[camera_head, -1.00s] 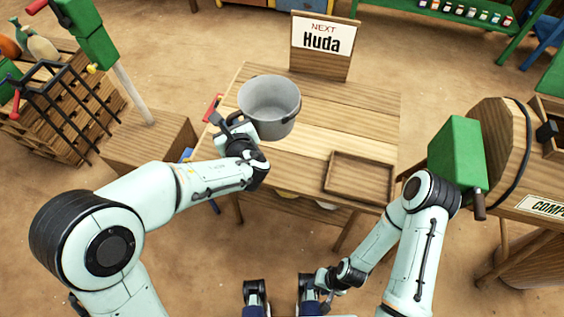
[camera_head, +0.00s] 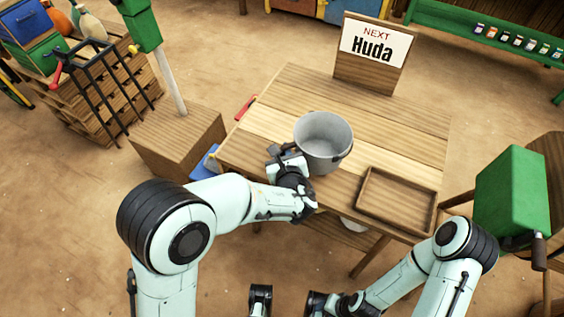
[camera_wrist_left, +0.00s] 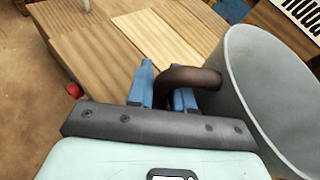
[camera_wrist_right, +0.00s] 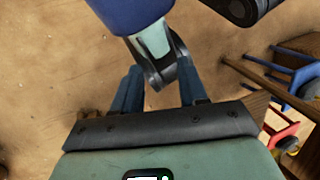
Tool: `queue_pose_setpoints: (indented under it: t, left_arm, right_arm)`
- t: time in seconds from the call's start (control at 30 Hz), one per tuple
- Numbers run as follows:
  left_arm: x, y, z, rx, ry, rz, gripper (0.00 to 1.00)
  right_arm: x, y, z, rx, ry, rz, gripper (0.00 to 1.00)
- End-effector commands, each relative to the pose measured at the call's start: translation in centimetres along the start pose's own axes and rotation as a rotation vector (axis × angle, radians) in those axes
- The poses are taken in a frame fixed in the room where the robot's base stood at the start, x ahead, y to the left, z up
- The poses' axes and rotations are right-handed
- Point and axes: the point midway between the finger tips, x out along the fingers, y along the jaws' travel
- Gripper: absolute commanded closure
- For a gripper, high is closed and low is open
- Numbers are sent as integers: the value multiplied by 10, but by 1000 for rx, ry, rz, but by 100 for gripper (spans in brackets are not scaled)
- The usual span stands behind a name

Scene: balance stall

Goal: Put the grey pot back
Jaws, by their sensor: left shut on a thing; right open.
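The grey pot (camera_head: 323,148) is an open, empty-looking round pot over the left front part of the wooden table (camera_head: 290,112). My left gripper (camera_head: 284,160) is at its left side. In the left wrist view, the left gripper's blue fingers (camera_wrist_left: 163,90) are shut on the pot's dark curved handle (camera_wrist_left: 193,77), with the grey pot wall (camera_wrist_left: 258,85) to the right. The pot looks upright; I cannot tell whether its base touches the table. My right gripper (camera_wrist_right: 160,88) is open in its wrist view, low over the floor, with nothing held.
A shallow wooden tray (camera_head: 397,201) lies at the table's right front. A "NEXT Huda" sign (camera_head: 372,52) stands at the back edge. A wooden block with a post (camera_head: 178,135) is left of the table. A green box (camera_head: 513,198) stands right. The table's middle back is clear.

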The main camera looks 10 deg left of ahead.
Motion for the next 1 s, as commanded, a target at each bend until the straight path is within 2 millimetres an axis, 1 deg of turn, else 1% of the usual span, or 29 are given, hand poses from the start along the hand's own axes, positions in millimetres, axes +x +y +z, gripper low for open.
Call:
queue_pose_setpoints:
  t: [0.07,0.17,0.23,0.33,0.4,0.67,0.87,0.9,0.93,0.97,1.0]
  left_arm:
    - [2,1,-5,0,-1,0,100]
    - [7,3,-18,2,0,0,100]
    - [12,5,-29,3,1,1,100]
    - [16,6,-40,2,0,-1,100]
    - [17,7,-42,0,-1,-1,100]
    - [17,7,-41,-2,-2,-1,100]
    - [18,7,-45,-1,-1,-1,100]
    - [18,7,-45,0,0,-1,69]
    - [18,7,-45,0,0,-1,60]
    - [18,7,-45,0,0,-1,54]
    - [18,7,-44,0,0,-1,54]
  right_arm:
    - [1,0,-1,-1,2,-1,57]
    - [4,1,-2,-1,5,-1,57]
    - [8,2,-7,0,18,-1,57]
    - [10,3,-13,2,34,0,57]
    - [10,3,-14,2,39,0,57]
    - [10,3,-15,2,40,0,57]
    - [13,5,-20,4,53,1,57]
    - [13,5,-20,4,54,1,57]
    - [13,4,-20,4,54,1,57]
    - [13,4,-20,4,54,1,57]
    - [13,4,-20,4,54,1,57]
